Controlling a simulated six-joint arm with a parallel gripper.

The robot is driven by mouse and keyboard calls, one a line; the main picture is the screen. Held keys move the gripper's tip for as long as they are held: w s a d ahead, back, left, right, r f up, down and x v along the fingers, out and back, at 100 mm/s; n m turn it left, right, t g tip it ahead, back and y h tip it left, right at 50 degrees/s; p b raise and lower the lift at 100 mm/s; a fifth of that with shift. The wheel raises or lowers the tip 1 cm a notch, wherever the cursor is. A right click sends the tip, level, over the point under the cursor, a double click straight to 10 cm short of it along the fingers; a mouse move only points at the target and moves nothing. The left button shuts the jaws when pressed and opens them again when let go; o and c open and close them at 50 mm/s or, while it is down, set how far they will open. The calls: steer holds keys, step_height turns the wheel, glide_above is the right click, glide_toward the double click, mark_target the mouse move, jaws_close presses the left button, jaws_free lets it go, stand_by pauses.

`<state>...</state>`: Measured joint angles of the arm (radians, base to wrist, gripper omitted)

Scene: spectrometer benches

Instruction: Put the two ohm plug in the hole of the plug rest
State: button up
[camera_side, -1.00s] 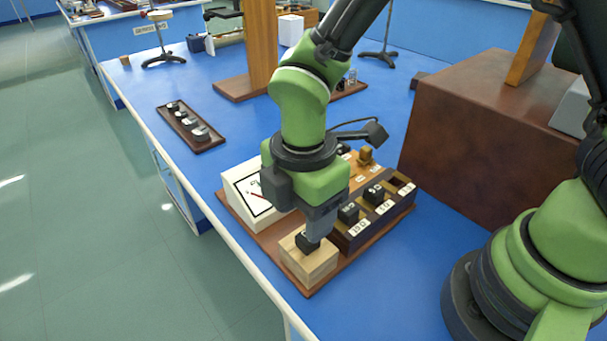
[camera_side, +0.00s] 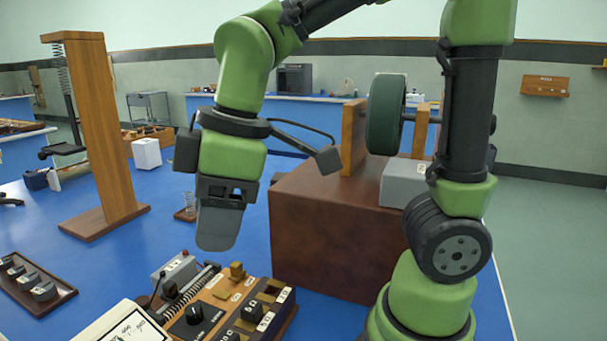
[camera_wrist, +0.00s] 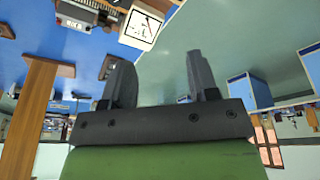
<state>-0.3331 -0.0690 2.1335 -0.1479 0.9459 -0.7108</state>
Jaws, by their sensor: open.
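My gripper (camera_side: 217,235) is raised well above the blue bench in the side view. In the wrist view its two fingers (camera_wrist: 160,66) are spread apart with nothing between them. The resistance box (camera_side: 262,308) is partly cut off at the bottom of the side view. A black plug (camera_side: 252,311) sits in it, and its far labelled slot (camera_side: 280,292) looks empty. The light wooden block with a black plug, seen in the earlier frame, is outside the side view now. I cannot tell it in the wrist view or read the plug's marking.
A dark tray (camera_side: 35,288) with several weights lies at the left. A wooden stand (camera_side: 98,130) rises behind. A large brown case (camera_side: 320,235) blocks the right.

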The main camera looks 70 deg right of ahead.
steer(key=s+d+r+m+t, duration=0.3)
steer(key=s+d+m, duration=0.3)
steer(key=m, duration=0.6)
steer(key=shift+s+d+r+m+t, duration=0.15)
steer(key=shift+s+r+m+t, duration=0.15)
steer(key=shift+s+t, duration=0.6)
